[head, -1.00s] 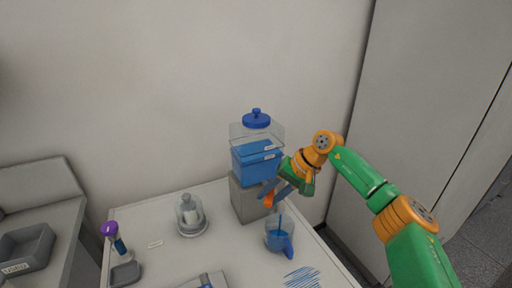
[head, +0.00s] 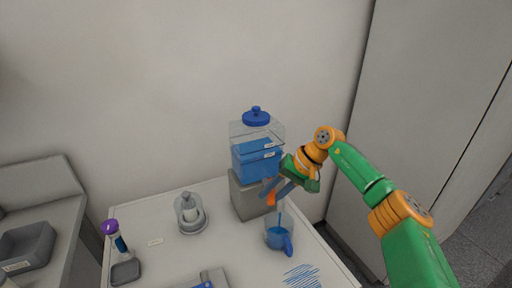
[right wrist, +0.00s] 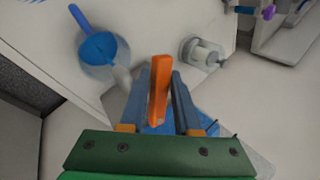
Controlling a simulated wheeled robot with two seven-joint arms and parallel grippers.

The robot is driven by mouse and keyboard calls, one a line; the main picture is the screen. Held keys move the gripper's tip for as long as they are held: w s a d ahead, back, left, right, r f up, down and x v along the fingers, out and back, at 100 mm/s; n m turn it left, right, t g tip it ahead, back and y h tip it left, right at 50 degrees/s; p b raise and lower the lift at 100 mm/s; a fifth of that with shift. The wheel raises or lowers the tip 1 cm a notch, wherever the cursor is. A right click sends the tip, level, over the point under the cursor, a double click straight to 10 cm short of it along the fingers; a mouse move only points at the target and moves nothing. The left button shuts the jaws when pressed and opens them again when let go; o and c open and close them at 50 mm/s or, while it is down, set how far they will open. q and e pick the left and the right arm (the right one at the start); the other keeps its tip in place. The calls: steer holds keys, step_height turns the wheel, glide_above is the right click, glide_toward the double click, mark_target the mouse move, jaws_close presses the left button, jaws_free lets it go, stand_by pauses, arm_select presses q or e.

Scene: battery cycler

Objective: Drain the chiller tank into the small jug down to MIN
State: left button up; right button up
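The chiller tank (head: 257,157) is a clear box with a blue lid, holding blue liquid; two small labels show on its side, too small to read. It stands on a grey block. My right gripper (head: 272,190) is at the tank's front, its fingers on both sides of the orange tap lever, which shows in the right wrist view (right wrist: 159,88) closely between the fingertips. A thin blue stream falls into the small jug (head: 278,238), which holds some blue liquid. The jug also shows in the right wrist view (right wrist: 103,52). My left gripper is not in view.
A glass dome on a base (head: 191,216) stands left of the tank. A purple-capped tube (head: 117,238) and a small grey tray (head: 125,272) are at the table's left. Blue scribble lines (head: 302,277) mark the table before the jug. A grey bin (head: 27,246) sits on the side bench.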

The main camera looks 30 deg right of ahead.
steer(key=shift+w+a+f+m+b, duration=0.2)
steer(key=shift+m+b, duration=0.1)
steer(key=shift+m, duration=0.2)
steer(key=shift+w+a+m+t+h, duration=0.1)
steer(key=shift+a+m+t+h, duration=0.05)
steer(key=shift+m+t+h, duration=0.35)
steer(key=shift+w+a+r+m+t+h, duration=0.1)
steer(key=shift+w+a+m+t+h, duration=0.1)
steer(key=shift+m, duration=0.3)
steer(key=shift+w+a+r+m+t+h, duration=0.1)
steer(key=shift+w+m+t, duration=0.1)
steer(key=shift+m, duration=0.3)
stand_by(2.5)
steer(key=shift+w+a+m+t+h, duration=0.15)
steer(key=shift+w+m+h, duration=0.15)
steer(key=shift+m, duration=0.35)
steer(key=shift+w+a+m+t+h, duration=0.15)
steer(key=shift+m+h, duration=0.25)
steer(key=shift+m, duration=0.25)
stand_by(1.9)
